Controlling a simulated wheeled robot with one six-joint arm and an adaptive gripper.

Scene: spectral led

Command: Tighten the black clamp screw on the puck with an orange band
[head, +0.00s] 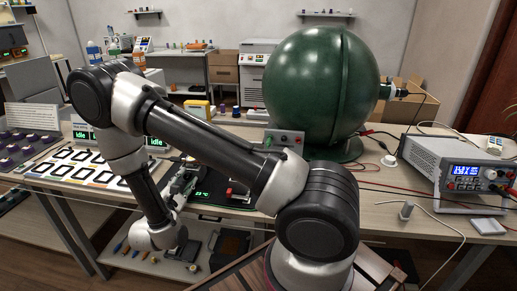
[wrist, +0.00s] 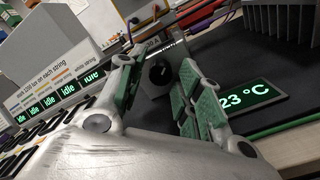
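In the wrist view, my gripper (wrist: 160,88) has two fingers with green pads, spread apart. A round black knob (wrist: 160,70) with a pale mark shows in the gap between them, on a grey face with lettering. I cannot tell whether it is the clamp screw, or whether the fingers touch it. Nothing is visibly clamped. In the head view, my gripper (head: 183,180) is over the dark mat, partly hidden by my arm. I cannot make out a puck with an orange band in either view.
A large green sphere (head: 318,85) stands behind my arm. A lit temperature display (wrist: 245,97) lies on the dark mat (wrist: 225,55), right of the fingers. Idle displays (wrist: 62,100) stand at left. A power supply (head: 450,170) and loose cables occupy the right of the table.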

